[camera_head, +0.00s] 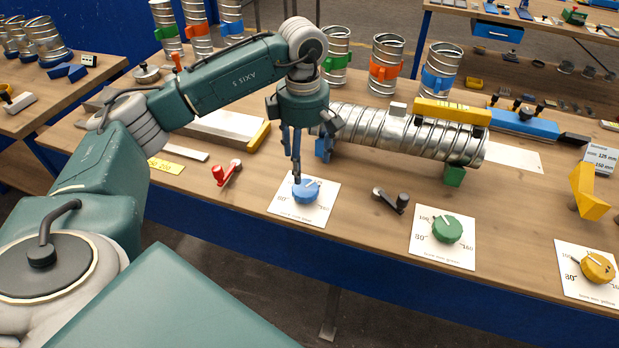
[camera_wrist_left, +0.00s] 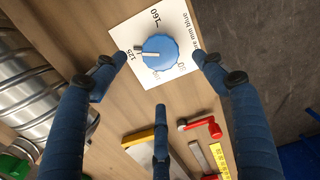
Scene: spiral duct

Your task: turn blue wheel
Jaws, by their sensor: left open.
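The blue wheel (camera_head: 306,191) is a round knob with a white pointer line on a white printed card (camera_head: 290,211) near the table's front edge. In the left wrist view the blue wheel (camera_wrist_left: 160,52) sits on its card with its line toward the 125 mark. My left gripper (camera_head: 297,176) hangs above the wheel, pointing down, with its blue fingers open. In the left wrist view the spread fingers (camera_wrist_left: 165,75) stand around the wheel, with no visible contact. Whether the fingertips reach down to the wheel's height I cannot tell. My right gripper is not in view.
A silver spiral duct (camera_head: 400,131) lies behind the wheel on colored supports. A red crank (camera_head: 227,173) stands left of the card and a black crank (camera_head: 391,200) right of it. A green wheel (camera_head: 447,229) and a yellow wheel (camera_head: 597,267) sit on cards further right.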

